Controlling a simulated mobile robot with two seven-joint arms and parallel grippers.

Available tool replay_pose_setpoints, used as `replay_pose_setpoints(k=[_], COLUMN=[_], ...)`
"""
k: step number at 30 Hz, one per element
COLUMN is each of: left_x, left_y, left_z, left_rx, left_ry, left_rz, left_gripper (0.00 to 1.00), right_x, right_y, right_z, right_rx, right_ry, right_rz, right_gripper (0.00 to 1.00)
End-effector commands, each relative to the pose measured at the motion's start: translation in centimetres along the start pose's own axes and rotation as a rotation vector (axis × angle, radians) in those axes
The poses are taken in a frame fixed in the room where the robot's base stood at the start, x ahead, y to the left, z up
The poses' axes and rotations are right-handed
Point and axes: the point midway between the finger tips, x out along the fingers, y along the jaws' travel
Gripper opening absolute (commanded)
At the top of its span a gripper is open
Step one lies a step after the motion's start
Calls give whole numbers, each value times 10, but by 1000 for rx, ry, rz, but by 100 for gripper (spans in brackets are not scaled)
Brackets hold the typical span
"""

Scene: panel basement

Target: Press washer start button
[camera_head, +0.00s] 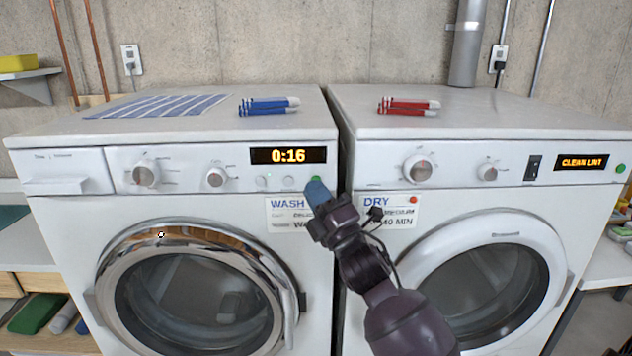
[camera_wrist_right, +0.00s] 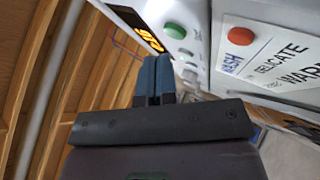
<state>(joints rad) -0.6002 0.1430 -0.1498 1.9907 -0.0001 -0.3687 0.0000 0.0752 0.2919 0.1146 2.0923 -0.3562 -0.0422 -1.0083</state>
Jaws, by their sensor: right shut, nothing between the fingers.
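The washer (camera_head: 60,230) is the left white machine, with a lit display (camera_head: 288,156) reading 0:16. A green button (camera_head: 309,183) sits below the display's right end, partly hidden by my right gripper's fingertips in the head view. The green button also shows whole in the right wrist view (camera_wrist_right: 175,30). My right gripper (camera_head: 318,192) is shut and empty, its blue fingertips close to the green button. In the wrist view the fingertips (camera_wrist_right: 155,62) appear just short of the button; I cannot tell whether they touch. My left gripper is not in view.
A WASH label (camera_head: 288,204) lies below the buttons, with a red round piece (camera_wrist_right: 240,36) on it. The dryer (camera_head: 385,240) stands right of the washer, with a narrow gap between. Blue pegs (camera_head: 265,106) and red pegs (camera_head: 405,107) lie on top.

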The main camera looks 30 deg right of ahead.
Motion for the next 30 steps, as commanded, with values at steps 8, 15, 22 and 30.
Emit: replay_pose_setpoints(k=[8,15,22,30], left_x=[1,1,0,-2], left_y=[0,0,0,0], left_z=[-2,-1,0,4], left_rx=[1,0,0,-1], left_ry=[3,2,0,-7], left_rz=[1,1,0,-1], left_gripper=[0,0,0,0], right_x=[0,0,0,0], right_y=[0,0,0,0], right_z=[0,0,0,0], right_rx=[0,0,0,0], right_ry=[0,0,0,0], right_rz=[0,0,0,0], right_gripper=[0,0,0,0])
